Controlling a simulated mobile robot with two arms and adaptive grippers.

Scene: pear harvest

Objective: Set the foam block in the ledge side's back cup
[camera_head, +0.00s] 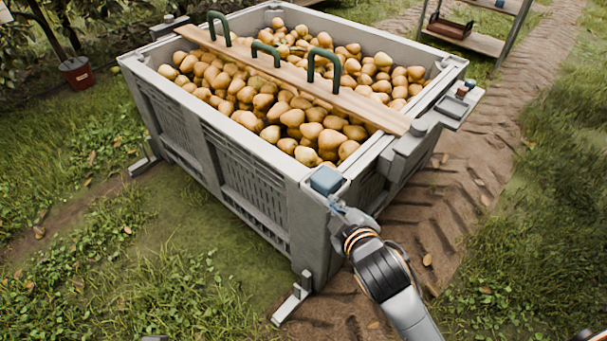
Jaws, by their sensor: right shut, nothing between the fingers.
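A blue-grey block (326,180), which looks like the foam block, sits on the near corner of the pear bin (250,150). I cannot tell whether a cup is under it. My right gripper (338,206) is just below and beside the block, outside the bin's corner. It is shut, with nothing between its fingers. A ledge (451,110) sticks out from the bin's right side and carries small reddish-brown pieces (462,91). The back cup on that side is not clear to me. My left gripper is not in view.
Pears (290,110) fill the bin. A wooden plank (290,78) with green handles (323,62) lies across it. A shelf (475,40) with a brown tray (450,26) stands behind at the right. A red bucket (77,75) stands at the far left. Dirt track lies right of the bin.

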